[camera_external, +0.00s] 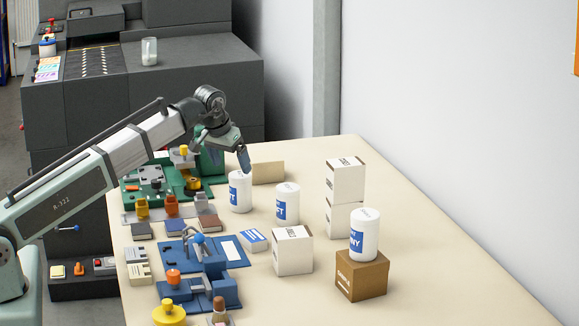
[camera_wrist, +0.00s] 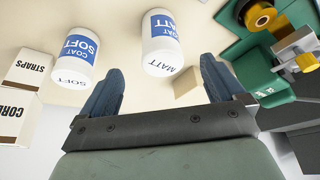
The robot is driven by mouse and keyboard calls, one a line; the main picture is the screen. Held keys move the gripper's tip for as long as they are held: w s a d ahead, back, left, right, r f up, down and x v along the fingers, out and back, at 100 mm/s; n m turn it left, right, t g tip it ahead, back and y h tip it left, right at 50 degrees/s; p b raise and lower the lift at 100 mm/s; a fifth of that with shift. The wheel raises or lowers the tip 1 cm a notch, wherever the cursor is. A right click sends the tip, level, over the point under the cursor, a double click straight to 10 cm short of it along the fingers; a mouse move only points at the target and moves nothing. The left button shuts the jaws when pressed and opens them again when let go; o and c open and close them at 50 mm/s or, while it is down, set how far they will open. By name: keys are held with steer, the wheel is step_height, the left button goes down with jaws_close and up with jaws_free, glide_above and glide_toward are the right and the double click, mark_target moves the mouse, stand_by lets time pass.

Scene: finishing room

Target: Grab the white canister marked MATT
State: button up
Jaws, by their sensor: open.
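The white canister marked MATT (camera_wrist: 162,55) has a blue label and stands on the table, between and beyond my fingertips in the wrist view. It appears to be the canister (camera_external: 240,192) nearest my gripper in the external view, where only part of its label shows. My gripper (camera_external: 244,160) is open and empty, its fingers just above and behind that canister's top. In the wrist view, my gripper (camera_wrist: 163,66) has its two blue fingers spread wide. I cannot tell the exact gap to the canister.
A SOFT canister (camera_wrist: 77,58) stands beside it, also in the external view (camera_external: 287,204). A third canister (camera_external: 364,236) sits on a brown box (camera_external: 361,276). White boxes (camera_external: 293,252) stand nearby. A tan block (camera_external: 268,173) and green equipment (camera_external: 208,163) flank the MATT canister.

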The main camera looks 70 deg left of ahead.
mark_target(240, 188)
steer(key=shift+x, duration=5.35)
steer(key=shift+a, duration=0.1)
steer(key=shift+c, duration=0.3)
steer(key=c, duration=1.2)
